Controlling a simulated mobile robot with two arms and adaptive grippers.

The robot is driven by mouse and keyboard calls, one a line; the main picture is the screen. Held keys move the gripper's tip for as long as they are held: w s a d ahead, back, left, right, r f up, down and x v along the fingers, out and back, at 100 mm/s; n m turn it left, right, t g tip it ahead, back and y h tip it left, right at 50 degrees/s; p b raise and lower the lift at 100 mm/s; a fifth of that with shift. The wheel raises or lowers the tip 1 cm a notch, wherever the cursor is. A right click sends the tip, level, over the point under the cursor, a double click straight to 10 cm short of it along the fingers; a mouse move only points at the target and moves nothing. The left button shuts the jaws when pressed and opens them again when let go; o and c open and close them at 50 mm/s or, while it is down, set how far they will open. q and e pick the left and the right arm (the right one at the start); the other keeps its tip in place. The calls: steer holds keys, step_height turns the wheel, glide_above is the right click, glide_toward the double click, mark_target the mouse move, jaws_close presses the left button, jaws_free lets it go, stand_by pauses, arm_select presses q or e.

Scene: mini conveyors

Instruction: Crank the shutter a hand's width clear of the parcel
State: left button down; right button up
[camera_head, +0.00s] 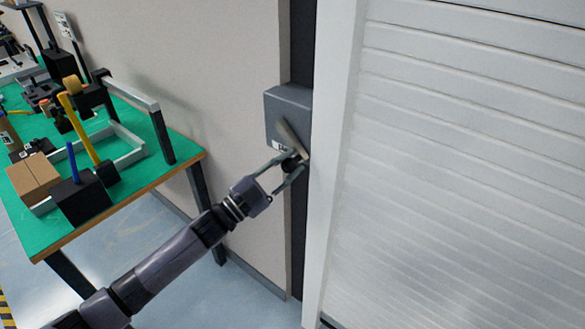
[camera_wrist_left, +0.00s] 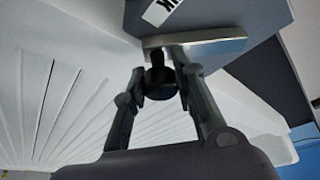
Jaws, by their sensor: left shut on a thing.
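The shutter (camera_head: 455,170) is a white slatted panel filling the right of the head view; its bottom edge is out of view. A grey crank box (camera_head: 287,103) sits on the wall left of the shutter's white frame. A flat metal crank arm (camera_head: 289,136) slants down to the right across the box front, with a dark knob at its lower end. My left gripper (camera_head: 290,165) is shut on that crank knob. In the left wrist view the fingers close on the black knob (camera_wrist_left: 158,82) beneath the metal arm. No parcel shows by the shutter. My right gripper is out of view.
A green-topped table (camera_head: 185,149) stands at the left against the beige wall. It holds a brown box (camera_head: 35,178), a black block with a blue rod, a yellow bar and a pale frame. Bare blue-grey floor (camera_head: 180,290) lies below my left arm.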

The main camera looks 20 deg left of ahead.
arm_select(q)
steer(key=w+a+f+m+g, duration=0.2)
steer(key=a+m+g, duration=0.3)
steer(key=m, duration=0.7)
steer(key=shift+w+a+m, duration=0.4)
steer(key=shift+a, duration=0.95)
steer(key=c, duration=1.3)
jaws_free()
steer(key=v, duration=1.2)
